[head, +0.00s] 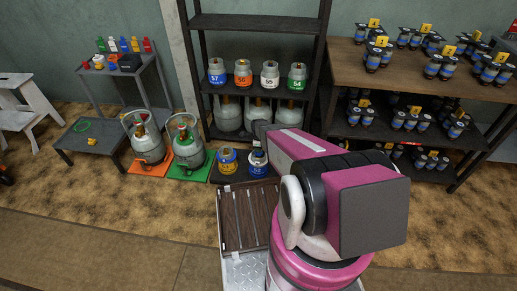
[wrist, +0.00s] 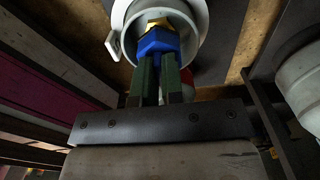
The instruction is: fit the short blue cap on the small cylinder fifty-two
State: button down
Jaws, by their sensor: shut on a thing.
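My gripper (wrist: 158,68) has its two green fingers shut on a blue cap (wrist: 157,42) in the wrist view. The cap is at the mouth of a pale grey collar, by a brass-yellow part (wrist: 159,22) inside it. I cannot tell whether the cap touches that part. In the head view a small cylinder with a blue label (head: 258,169) stands on a low dark platform, its number too small to read surely. My arm hides the gripper and cap there.
A yellow-labelled small cylinder (head: 228,162) stands just left of the blue-labelled one. Larger cylinders stand on a green mat (head: 187,174) and an orange mat (head: 151,169). A dark shelf (head: 255,23) with several cylinders rises behind. A loaded wooden table (head: 345,65) is at right.

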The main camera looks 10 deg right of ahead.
jog(key=shift+f, duration=0.4)
jog(key=c, duration=1.2)
grip_release()
jog(key=shift+o, duration=0.2)
notch_tip(320, 180, up, 11)
